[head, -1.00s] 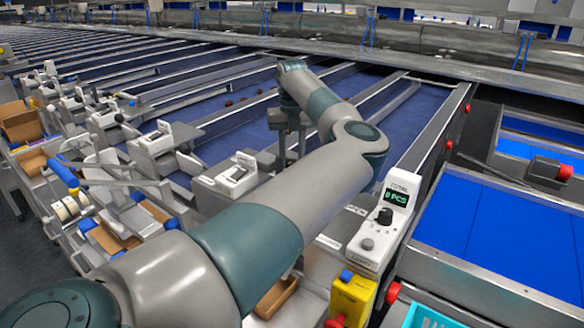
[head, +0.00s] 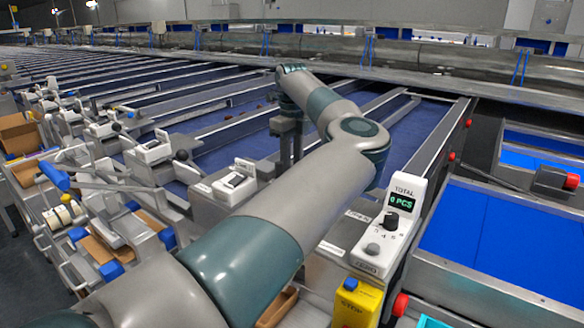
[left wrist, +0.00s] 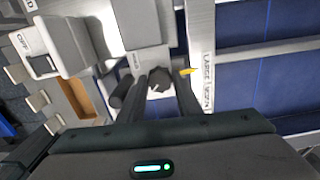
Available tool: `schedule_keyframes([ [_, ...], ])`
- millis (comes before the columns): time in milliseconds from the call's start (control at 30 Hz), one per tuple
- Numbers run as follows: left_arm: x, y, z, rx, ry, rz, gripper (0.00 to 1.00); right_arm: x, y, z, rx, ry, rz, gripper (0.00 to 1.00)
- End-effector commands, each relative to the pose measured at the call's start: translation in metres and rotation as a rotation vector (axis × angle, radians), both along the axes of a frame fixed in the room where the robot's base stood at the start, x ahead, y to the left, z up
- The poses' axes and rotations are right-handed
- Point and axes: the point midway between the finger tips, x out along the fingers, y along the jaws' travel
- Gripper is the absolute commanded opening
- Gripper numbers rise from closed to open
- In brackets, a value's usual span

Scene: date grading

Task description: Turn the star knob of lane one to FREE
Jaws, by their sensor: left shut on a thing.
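The star knob (left wrist: 160,79) is a dark lobed knob in the left wrist view, with a yellow pointer (left wrist: 188,71) showing on its right side. The pointer faces a white label strip (left wrist: 208,80) printed with LARGE and a second word that is hard to read. My left gripper (left wrist: 160,90) has one finger on each side of the knob and is shut on it. In the head view my left gripper (head: 287,125) points down over the lanes, and the knob cannot be made out there. The word FREE is not legible. My right gripper is not in view.
A white TOTAL counter box (head: 389,226) reading 0 PCS stands right of my arm, above a yellow stop box (head: 357,303). A blue-bedded tray (head: 490,240) lies at the right. Small white boxes and levers (head: 154,148) line the lane ends at left.

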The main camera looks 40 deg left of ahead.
Motion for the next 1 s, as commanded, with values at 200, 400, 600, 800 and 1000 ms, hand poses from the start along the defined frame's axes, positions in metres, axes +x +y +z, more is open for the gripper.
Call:
schedule_keyframes([
  [200, 0.0004, 0.0003, 0.0009, 0.002, -0.002, 0.040, 0.09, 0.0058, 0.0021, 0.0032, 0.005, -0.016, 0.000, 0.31],
  [400, 0.0004, 0.0004, 0.0013, 0.002, -0.002, 0.045, 0.09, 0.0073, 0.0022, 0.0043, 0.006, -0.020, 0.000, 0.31],
  [600, 0.0004, 0.0004, 0.0013, 0.002, -0.002, 0.045, 0.38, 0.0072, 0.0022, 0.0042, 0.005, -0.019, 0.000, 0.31],
  [800, 0.0001, 0.0002, 0.0008, 0.001, -0.001, 0.044, 0.50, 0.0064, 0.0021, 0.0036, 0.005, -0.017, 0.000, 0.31],
  [1000, -0.0001, 0.0001, 0.0004, 0.000, 0.000, 0.038, 0.50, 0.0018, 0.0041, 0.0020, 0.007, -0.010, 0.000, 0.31],
])
